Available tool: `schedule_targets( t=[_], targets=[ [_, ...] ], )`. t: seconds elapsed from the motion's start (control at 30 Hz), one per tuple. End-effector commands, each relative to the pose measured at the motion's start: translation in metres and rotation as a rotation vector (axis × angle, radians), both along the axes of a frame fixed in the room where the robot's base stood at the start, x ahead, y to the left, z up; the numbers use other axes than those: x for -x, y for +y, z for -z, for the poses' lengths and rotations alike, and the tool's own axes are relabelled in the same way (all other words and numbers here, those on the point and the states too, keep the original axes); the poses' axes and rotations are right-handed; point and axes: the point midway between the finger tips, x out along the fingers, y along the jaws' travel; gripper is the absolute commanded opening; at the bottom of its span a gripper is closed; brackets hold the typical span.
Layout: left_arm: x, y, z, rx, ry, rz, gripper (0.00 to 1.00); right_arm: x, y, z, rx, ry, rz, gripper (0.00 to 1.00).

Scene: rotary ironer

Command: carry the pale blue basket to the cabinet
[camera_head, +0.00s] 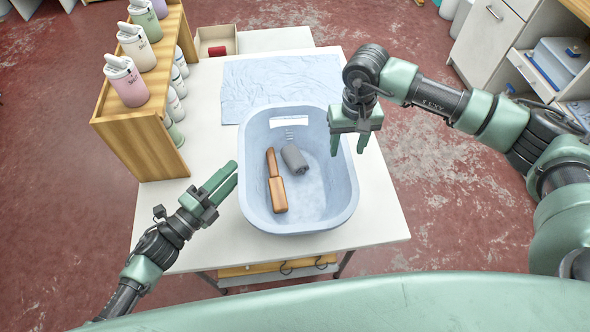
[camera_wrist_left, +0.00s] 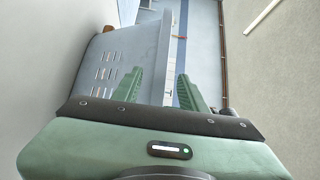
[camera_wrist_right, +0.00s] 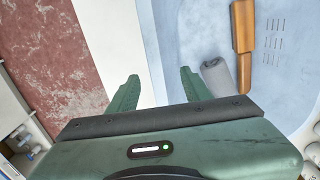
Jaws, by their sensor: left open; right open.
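The pale blue basket (camera_head: 250,205) stands upright on the white table (camera_head: 385,225). Inside lie a brown wooden brush-like object (camera_head: 276,185) and a grey roll (camera_head: 294,159). My left gripper (camera_head: 229,176) is open and empty at the basket's left side; in the left wrist view its fingers (camera_wrist_left: 160,88) appear either side of the rim (camera_wrist_left: 166,60). My right gripper (camera_head: 348,143) is open above the right rim; in the right wrist view the rim (camera_wrist_right: 152,45) shows between its fingers (camera_wrist_right: 157,90). Contact cannot be told. A white cabinet (camera_head: 488,40) stands at the back right.
A wooden rack (camera_head: 140,135) with several bottles stands on the table's left. Red floor (camera_head: 440,175) is clear on the right.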

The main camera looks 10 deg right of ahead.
Motion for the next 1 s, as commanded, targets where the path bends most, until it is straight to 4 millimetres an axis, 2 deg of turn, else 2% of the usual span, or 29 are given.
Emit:
schedule_targets(
  t=[0.2, 0.53, 0.57, 0.7, 0.73, 1.0],
  targets=[
    [-0.015, -0.015, 0.000, 0.001, 0.000, -0.001, 0.42, 0.000, 0.000, 0.020, -0.001, 0.000, 0.001, 0.49],
    [-0.016, -0.017, 0.000, 0.001, 0.001, -0.001, 0.42, 0.000, 0.000, 0.023, -0.001, -0.002, 0.001, 0.49],
    [-0.016, -0.017, 0.000, 0.001, 0.001, -0.001, 0.37, 0.000, 0.000, 0.023, -0.001, -0.002, 0.001, 0.44],
    [-0.016, -0.017, 0.000, 0.001, 0.001, 0.000, 0.00, 0.000, 0.000, 0.023, -0.001, -0.002, 0.001, 0.05],
    [-0.016, -0.017, 0.000, 0.001, 0.000, 0.000, 0.00, 0.000, 0.000, 0.023, -0.001, -0.002, 0.001, 0.00],
    [-0.016, -0.018, -0.001, 0.002, -0.001, 0.002, 0.00, -0.001, 0.001, 0.022, -0.003, -0.002, 0.000, 0.00]
  ],
)
